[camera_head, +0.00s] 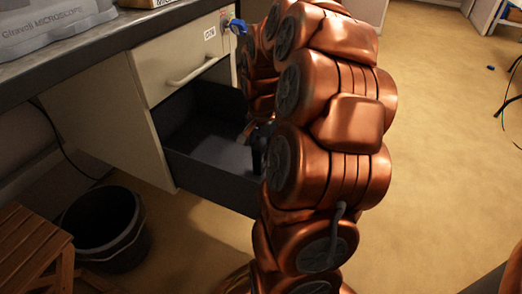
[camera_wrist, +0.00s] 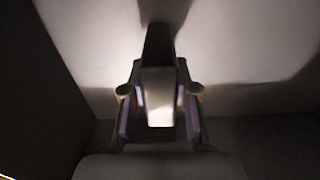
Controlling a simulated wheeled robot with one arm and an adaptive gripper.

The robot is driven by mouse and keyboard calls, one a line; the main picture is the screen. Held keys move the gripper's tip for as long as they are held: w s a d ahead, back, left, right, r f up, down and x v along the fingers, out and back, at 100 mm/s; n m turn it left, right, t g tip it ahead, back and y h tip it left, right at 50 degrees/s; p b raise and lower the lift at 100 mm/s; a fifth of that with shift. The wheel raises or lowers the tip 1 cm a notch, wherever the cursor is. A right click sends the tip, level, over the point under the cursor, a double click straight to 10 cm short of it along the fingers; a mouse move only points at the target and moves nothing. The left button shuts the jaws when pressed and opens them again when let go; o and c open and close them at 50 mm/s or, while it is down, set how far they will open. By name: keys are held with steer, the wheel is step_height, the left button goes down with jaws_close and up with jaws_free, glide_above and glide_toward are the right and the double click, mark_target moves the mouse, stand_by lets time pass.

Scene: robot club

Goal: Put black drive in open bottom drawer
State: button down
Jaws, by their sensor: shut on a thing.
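The open bottom drawer (camera_head: 225,187) is dark grey and pulled out from a light cabinet. In the wrist view, the black drive (camera_wrist: 157,62) is a dark upright block with a bright lower face, between the fingers of my gripper (camera_wrist: 160,105). My gripper is shut on it. The pale drawer floor (camera_wrist: 235,50) and dark walls lie behind it; I cannot tell whether the drive touches the floor. In the head view, my arm hides most of the gripper and the drive, and a dark part of my wrist shows over the drawer.
The closed upper drawer (camera_head: 185,70) has a bar handle and a blue key (camera_head: 238,27) above the open one. A dark bin (camera_head: 105,229) and a wooden stool (camera_head: 35,250) stand at lower left.

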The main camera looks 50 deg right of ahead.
steer(key=shift+f, duration=0.15)
steer(key=c, duration=0.9)
jaws_free()
step_height(320, 180, up, 12)
steer(key=p, duration=0.4)
steer(key=shift+r, duration=0.2)
